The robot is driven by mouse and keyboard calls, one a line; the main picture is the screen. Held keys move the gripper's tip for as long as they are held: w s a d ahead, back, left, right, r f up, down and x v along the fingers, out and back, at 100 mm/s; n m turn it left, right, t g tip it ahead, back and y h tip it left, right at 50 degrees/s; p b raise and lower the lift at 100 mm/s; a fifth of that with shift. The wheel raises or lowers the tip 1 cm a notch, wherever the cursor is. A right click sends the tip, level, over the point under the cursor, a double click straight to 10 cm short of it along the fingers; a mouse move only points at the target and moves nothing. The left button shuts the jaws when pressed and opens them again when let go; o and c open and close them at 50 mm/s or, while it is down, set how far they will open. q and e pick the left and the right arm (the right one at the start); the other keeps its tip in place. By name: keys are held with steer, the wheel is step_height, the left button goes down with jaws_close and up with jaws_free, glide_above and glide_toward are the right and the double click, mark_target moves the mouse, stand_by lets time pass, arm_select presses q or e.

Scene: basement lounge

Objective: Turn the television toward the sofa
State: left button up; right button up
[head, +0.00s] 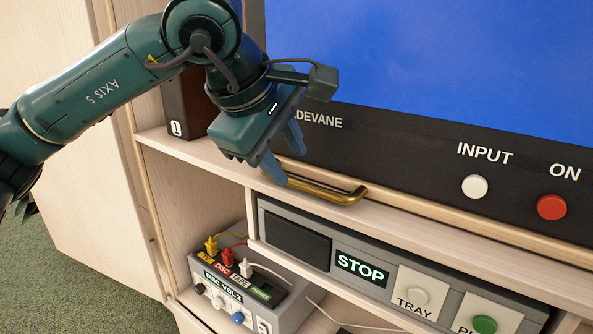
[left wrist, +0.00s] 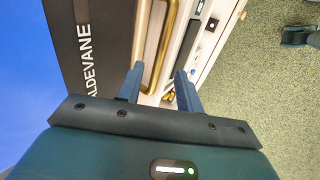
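The television (head: 400,140) has a lit blue screen and a dark lower frame lettered "LDEVANE" in the head view. Its frame also shows at the left of the left wrist view (left wrist: 78,60). A brass bar handle (head: 335,193) runs along the light wooden ledge under the frame. My left gripper (head: 286,163) is open at the handle's left end, fingers pointing down toward it. In the left wrist view the handle (left wrist: 163,40) lies between the two spread fingers, not gripped. Whether the fingers reach around it or stop short, I cannot tell. My right gripper is not in view.
Below the ledge stand a grey player (head: 290,240) with a "STOP" display and a grey switch box (head: 262,310) with coloured plugs and a cable. A dark brown box (head: 185,105) stands left of the television. Green carpet (head: 70,285) is open at lower left.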

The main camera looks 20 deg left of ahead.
mark_target(301, 182)
arm_select(q)
steer(key=shift+x, duration=2.35)
jaws_close()
